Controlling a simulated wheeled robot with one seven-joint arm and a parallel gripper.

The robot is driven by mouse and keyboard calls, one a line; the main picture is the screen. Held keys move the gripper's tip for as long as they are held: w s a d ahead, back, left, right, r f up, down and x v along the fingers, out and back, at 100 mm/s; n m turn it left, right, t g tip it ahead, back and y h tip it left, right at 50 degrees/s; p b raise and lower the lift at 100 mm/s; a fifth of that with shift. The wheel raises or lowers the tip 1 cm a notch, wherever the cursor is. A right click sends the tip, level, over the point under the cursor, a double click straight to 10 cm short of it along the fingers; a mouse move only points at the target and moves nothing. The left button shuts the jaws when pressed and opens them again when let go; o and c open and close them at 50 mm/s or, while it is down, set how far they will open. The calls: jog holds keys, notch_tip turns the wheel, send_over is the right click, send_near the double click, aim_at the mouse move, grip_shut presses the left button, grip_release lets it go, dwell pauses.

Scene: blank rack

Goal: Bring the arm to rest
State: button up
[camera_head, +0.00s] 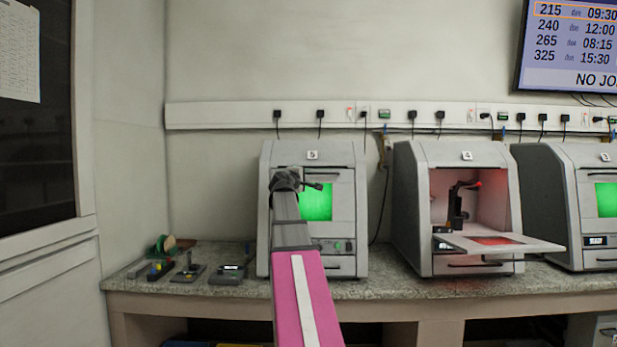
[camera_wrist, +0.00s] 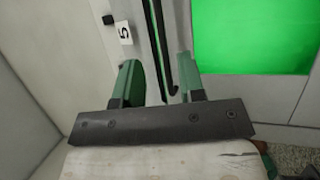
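My arm (camera_head: 300,290), pink and grey, reaches forward from the bottom of the head view. My gripper (camera_head: 313,186) is at its far end, in front of the grey machine labelled 5 (camera_head: 350,262). In the wrist view my gripper (camera_wrist: 158,75) has two green fingers standing apart, with no object seen held between them. A dark slotted strip of the machine front shows behind the gap. Whether the fingers touch the machine cannot be told. The machine's green window (camera_head: 318,205) is partly hidden by my arm and also shows in the wrist view (camera_wrist: 255,35).
Machine 4 (camera_head: 410,200) has its door (camera_head: 545,247) folded down, jutting over the counter edge. Another machine (camera_head: 550,190) stands at the far right. Small tools (camera_head: 190,270) lie on the speckled counter (camera_head: 140,285) at the left. A wall (camera_head: 130,150) bounds the left side.

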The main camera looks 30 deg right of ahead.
jog(key=shift+v, duration=0.95)
jog(key=a+f+m+g+y, duration=0.1)
jog(key=a+f+y, duration=0.3)
jog(key=f, duration=0.9)
jog(key=s+a+f+m+g+y, duration=0.1)
jog(key=a+f+g, duration=0.1)
jog(key=a+f, duration=0.75)
jog(key=a+f+m+g+y, duration=0.1)
jog(key=a+f+y, duration=0.15)
jog(key=f, duration=1.35)
jog(key=s+a+f+m+g+y, duration=0.2)
jog(key=s+a+f+g+y, duration=0.1)
jog(key=s+a+f, duration=0.7)
jog(key=s+a+f+m+g+y, duration=0.1)
jog(key=s+a+f+g+y, duration=0.3)
jog(key=s+a+f, duration=0.6)
notch_tip(320, 180, down, 7)
jog(key=shift+a+r+m+y, duration=0.1)
jog(key=shift+a+m+y, duration=0.15)
jog(key=shift+m+y, duration=0.15)
